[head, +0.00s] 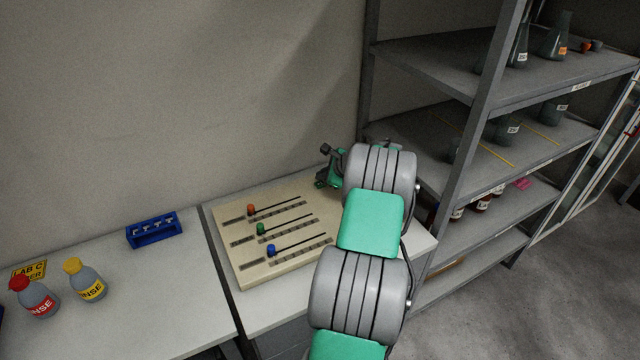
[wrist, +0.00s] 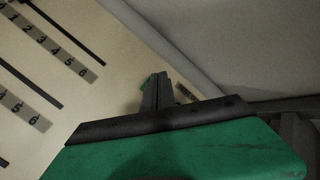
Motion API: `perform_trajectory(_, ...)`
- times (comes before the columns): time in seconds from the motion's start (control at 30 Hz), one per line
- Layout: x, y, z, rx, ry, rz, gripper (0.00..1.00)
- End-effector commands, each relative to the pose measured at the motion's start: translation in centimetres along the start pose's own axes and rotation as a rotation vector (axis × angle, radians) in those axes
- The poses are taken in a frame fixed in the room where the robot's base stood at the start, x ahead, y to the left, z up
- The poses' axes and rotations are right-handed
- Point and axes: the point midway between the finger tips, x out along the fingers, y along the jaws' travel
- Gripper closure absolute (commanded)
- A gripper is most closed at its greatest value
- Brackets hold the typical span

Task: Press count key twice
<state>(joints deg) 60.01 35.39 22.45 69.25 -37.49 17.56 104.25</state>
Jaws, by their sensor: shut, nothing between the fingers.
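A beige slanted board (head: 238,268) on the bench carries three slots with a red knob (head: 251,210), a green knob (head: 261,229) and a blue knob (head: 271,250). Numbered strips run beside the slots, also seen on the board in the wrist view (wrist: 110,100). My gripper (wrist: 157,90) is shut and empty, over the board's far right corner.
A blue rack (head: 154,231) and bottles with red (head: 38,300) and yellow (head: 86,282) caps stand on the left bench. A metal shelf (head: 480,98) with flasks rises close on the right of my arm. A wall stands behind the board.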

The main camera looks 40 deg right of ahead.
Motion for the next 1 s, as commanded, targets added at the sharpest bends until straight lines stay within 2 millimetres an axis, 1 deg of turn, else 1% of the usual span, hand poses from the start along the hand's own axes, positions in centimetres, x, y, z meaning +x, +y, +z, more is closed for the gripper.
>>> perform_trajectory(0.13, -0.5, -0.4, 0.4, -0.001, 0.000, -0.001, 1.00)
perform_trajectory(0.57, -3.5, -2.5, 2.5, 0.000, 0.000, 0.000, 1.00)
perform_trajectory(1.0, -3.5, -2.5, 2.5, 0.000, 0.000, 0.000, 1.00)
